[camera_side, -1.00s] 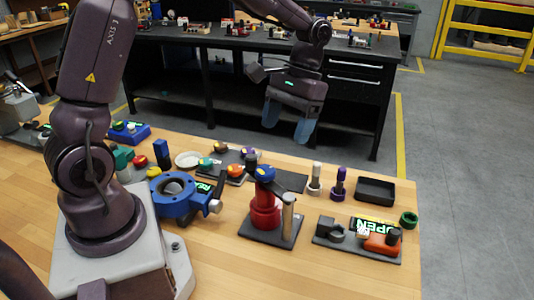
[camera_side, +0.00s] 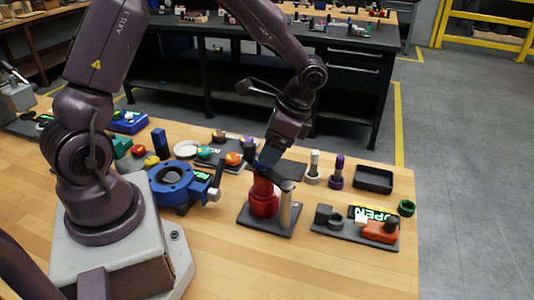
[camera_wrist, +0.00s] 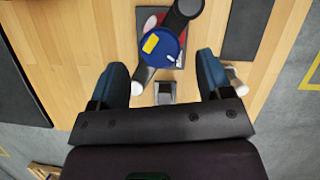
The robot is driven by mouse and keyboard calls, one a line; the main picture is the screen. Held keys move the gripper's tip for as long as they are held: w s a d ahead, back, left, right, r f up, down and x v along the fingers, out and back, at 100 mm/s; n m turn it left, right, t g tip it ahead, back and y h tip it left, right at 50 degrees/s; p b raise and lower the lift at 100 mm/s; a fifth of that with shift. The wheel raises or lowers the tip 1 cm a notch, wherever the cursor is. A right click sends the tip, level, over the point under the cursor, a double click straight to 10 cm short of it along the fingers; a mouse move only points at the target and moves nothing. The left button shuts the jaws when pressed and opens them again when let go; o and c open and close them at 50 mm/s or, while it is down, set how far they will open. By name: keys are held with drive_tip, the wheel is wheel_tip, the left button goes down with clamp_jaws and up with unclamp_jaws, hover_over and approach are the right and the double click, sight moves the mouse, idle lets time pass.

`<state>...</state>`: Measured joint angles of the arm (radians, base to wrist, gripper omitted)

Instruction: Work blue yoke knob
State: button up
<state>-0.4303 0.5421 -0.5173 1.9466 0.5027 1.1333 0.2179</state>
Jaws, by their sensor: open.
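The blue yoke knob (camera_wrist: 161,47) is round with a yellow mark, and sits on top of the red valve post in the wrist view. Dark arms extend from it. The red valve body (camera_side: 265,200) stands on a dark base plate (camera_side: 262,221) in the side view, with a tan post (camera_side: 285,208) beside it. My gripper (camera_side: 268,158) is low over the valve top and hides most of the knob there. In the wrist view my gripper (camera_wrist: 162,70) is open, with one blue finger to each side and the knob ahead of the gap, apparently untouched.
A blue flanged valve (camera_side: 178,184) stands left of the red valve. To the right are a dark plate with an orange-handled part (camera_side: 380,232), a purple-topped peg (camera_side: 337,172), a white-topped peg (camera_side: 313,166) and a black tray (camera_side: 373,179).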

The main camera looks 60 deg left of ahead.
drive_tip(key=shift+x, duration=1.45)
drive_tip(key=shift+c, duration=0.4)
drive_tip(key=c, duration=0.8)
drive_tip(key=shift+c, duration=0.2)
drive_tip(key=shift+m, duration=0.4)
drive_tip(key=m, duration=0.2)
drive_tip(key=m+t+y, duration=0.1)
drive_tip(key=m, duration=0.1)
drive_tip(key=shift+s+d+t, duration=0.1)
drive_tip(key=shift+t, duration=0.2)
drive_tip(key=shift+s+m+t+y, duration=0.1)
drive_tip(key=shift+m+t+y, duration=0.2)
drive_tip(key=shift+m, duration=0.75)
drive_tip(key=shift+m+t+y, duration=0.2)
drive_tip(key=shift+m+t, duration=0.2)
drive_tip(key=shift+m, duration=0.65)
